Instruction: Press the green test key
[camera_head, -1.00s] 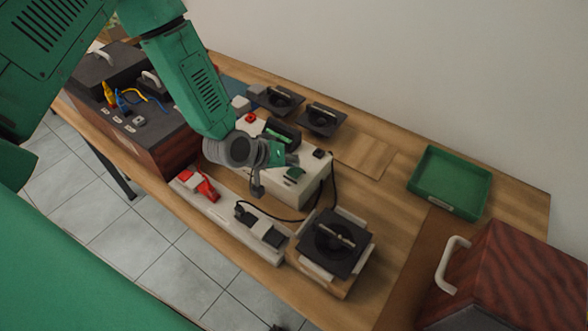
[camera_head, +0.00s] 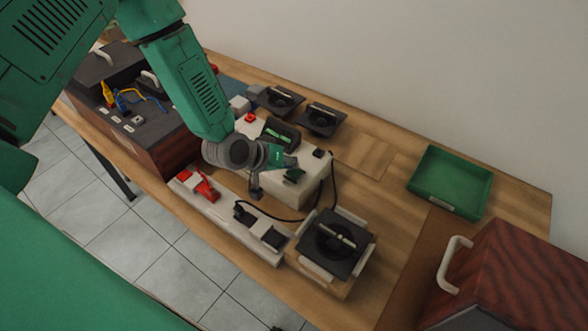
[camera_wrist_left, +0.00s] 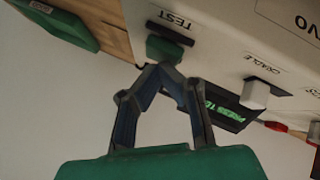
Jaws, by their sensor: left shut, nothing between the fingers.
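The green test key (camera_wrist_left: 166,50) sits on the pale tester box (camera_wrist_left: 220,30) under a label reading TEST. In the head view the key (camera_head: 293,176) shows on the box's top near its right end. My left gripper (camera_wrist_left: 168,72) is shut and empty, its fingertips meeting right at the key's edge in the wrist view. Whether they touch it I cannot tell. In the head view the gripper (camera_head: 288,166) is over the box beside the key. A dark display (camera_wrist_left: 222,105) on the box shows green text starting with PRESS. My right gripper is out of view.
A white key labelled CRADLE (camera_wrist_left: 255,94) is close to the fingers. A black cable (camera_head: 290,218) loops by the box. A power strip (camera_head: 225,215) lies in front, a black speaker unit (camera_head: 335,262) to the right. A green tray (camera_head: 450,180) stands farther right.

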